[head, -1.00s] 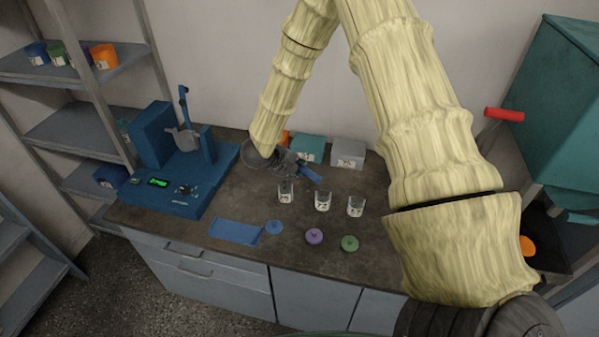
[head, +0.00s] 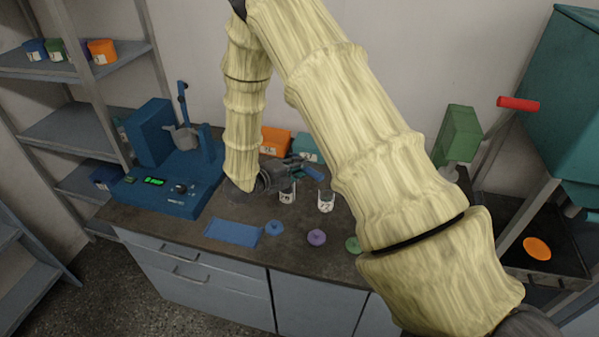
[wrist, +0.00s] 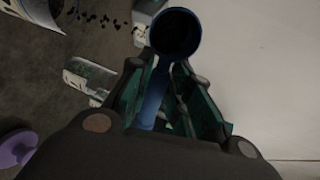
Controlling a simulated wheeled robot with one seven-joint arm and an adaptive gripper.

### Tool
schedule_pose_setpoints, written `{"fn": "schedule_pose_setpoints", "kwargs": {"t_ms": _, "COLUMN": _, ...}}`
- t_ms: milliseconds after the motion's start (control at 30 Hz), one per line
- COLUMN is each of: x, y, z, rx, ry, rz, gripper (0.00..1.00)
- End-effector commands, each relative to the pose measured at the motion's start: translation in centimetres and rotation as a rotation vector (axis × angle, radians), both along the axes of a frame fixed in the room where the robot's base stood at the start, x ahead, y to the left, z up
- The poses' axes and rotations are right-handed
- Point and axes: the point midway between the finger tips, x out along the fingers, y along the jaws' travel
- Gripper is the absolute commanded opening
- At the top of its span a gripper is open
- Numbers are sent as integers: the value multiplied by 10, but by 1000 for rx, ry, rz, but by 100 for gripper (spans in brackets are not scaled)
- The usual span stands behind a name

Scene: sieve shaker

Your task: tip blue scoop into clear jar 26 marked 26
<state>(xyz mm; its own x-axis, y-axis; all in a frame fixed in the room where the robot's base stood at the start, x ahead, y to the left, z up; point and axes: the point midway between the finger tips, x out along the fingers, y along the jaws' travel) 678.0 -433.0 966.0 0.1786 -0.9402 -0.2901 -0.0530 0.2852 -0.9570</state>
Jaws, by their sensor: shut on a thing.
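My gripper (head: 298,170) is shut on the handle of the blue scoop (head: 313,173), above the clear jars at the back of the counter. In the wrist view the scoop's round cup (wrist: 176,34) lies just beyond the fingertips (wrist: 165,75); its inside is dark and I cannot tell what it holds. One clear jar (head: 288,194) stands just below the gripper, and another (head: 326,203) stands to its right. Their labels are too small to read surely, so I cannot tell which is 26. Dark specks (wrist: 97,18) show near the jars in the wrist view.
A blue lid (head: 274,227), a purple lid (head: 316,237) and a green lid (head: 353,245) lie in front of the jars. A blue mat (head: 232,232) is at front left, a blue machine (head: 160,190) behind it. An orange bin (head: 275,141) and a teal bin (head: 307,149) stand behind.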

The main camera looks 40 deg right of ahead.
Motion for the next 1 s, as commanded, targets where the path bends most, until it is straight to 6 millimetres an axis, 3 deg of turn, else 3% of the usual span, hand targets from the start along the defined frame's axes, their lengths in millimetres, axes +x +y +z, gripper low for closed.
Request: {"fn": "schedule_pose_setpoints", "kwargs": {"t_ms": 1000, "x": -1, "y": 8, "z": -11, "rx": -363, "ry": -67, "rz": 2, "gripper": 1}}
